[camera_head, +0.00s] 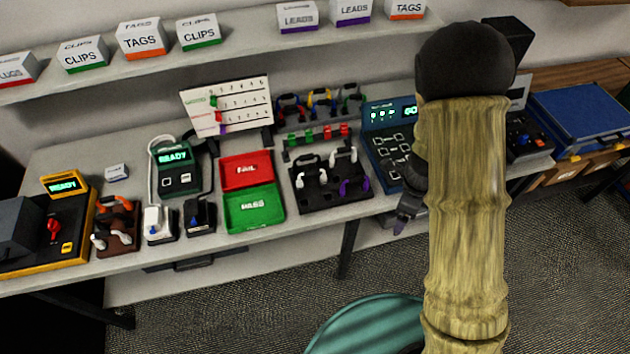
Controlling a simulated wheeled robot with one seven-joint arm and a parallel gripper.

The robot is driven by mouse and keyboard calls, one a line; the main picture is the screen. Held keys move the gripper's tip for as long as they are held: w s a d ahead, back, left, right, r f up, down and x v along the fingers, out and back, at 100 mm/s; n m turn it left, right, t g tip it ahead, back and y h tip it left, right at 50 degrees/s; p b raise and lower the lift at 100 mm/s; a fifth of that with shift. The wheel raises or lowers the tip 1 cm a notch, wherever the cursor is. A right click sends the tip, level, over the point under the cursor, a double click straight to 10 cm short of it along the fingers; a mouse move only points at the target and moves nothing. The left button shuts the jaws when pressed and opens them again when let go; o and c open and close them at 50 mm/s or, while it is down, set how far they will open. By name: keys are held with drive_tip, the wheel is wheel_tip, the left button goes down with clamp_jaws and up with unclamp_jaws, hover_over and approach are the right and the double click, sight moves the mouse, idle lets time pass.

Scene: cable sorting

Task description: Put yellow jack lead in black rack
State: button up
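A small yellow lead (320,97) hangs among other coloured leads on a grey rack (345,131) at the back of the bench; this is the only clearly yellow lead I make out, and its plug type is too small to tell. A black rack (312,206) lies in front of it, holding white, black and purple leads. My gripper (404,222) hangs at the bench's front edge, right of the black rack and apart from it. It is small, dark and partly behind my arm. A purplish patch shows at its tip; I cannot tell its opening or whether it holds anything.
Red FAIL (239,170) and green PASS (243,214) trays lie left of the black rack. A dark blue tester (383,118) stands to its right, partly behind my arm. A shelf with labelled boxes (141,38) runs above the bench. Floor in front is clear.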

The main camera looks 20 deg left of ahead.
drive_tip(key=w+d+f+n+b, duration=0.1)
drive_tip(key=d+f+n, duration=0.3)
drive_tip(key=n, duration=0.5)
drive_tip(key=w+d+f+n+b, duration=0.2)
drive_tip(key=w+d+f+n, duration=0.1)
drive_tip(key=f+n, duration=0.5)
drive_tip(key=d+n, duration=0.1)
drive_tip(key=n, duration=0.1)
drive_tip(key=shift+w+d+n, duration=0.25)
drive_tip(key=shift+w+n, duration=0.05)
drive_tip(key=shift+w, duration=0.1)
